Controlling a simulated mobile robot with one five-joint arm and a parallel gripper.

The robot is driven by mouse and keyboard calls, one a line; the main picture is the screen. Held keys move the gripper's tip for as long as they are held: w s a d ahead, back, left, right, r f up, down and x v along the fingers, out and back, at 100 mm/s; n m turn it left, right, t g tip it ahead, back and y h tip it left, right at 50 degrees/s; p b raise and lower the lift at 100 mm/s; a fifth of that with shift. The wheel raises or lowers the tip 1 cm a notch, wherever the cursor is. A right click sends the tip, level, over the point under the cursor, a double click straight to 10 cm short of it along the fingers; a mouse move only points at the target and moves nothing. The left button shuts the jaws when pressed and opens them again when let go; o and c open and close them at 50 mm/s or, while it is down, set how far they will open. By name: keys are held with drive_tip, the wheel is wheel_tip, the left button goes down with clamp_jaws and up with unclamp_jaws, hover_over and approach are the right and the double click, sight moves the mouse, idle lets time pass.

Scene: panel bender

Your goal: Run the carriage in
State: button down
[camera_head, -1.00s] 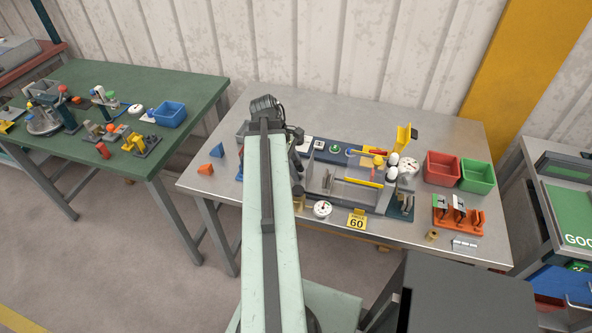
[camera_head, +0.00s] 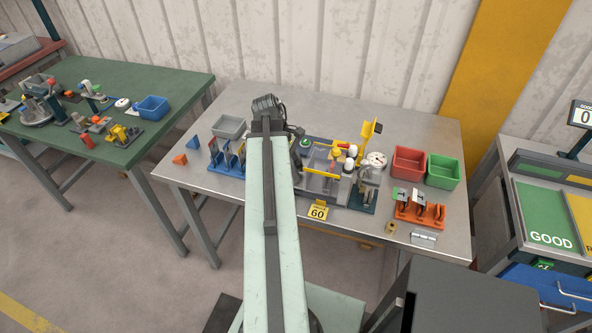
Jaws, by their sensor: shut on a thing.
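The bender (camera_head: 327,188) stands at the middle of the steel table, with a grey frame, a yellow bar (camera_head: 322,173) and white round parts (camera_head: 350,150) at its right end. My arm covers its left part, and I cannot pick out the carriage clearly. My gripper (camera_head: 292,131) shows only as a dark part beside the arm's end, at the bender's left side. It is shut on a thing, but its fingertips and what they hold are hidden.
A red bin (camera_head: 408,148) and a green bin (camera_head: 443,158) stand to the right, behind an orange rack (camera_head: 420,221). A blue rack (camera_head: 226,170) and a grey tray (camera_head: 229,116) stand left of my arm.

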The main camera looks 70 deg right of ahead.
drive_tip(key=shift+s, duration=0.2)
drive_tip(key=c, duration=1.1)
unclamp_jaws()
drive_tip(key=shift+s, duration=0.1)
drive_tip(key=shift+c, duration=0.2)
drive_tip(key=shift+s, duration=0.1)
drive_tip(key=p+v, duration=0.7)
drive_tip(key=v, duration=0.1)
drive_tip(key=shift+w+f, duration=0.1)
drive_tip(key=shift+w, duration=0.1)
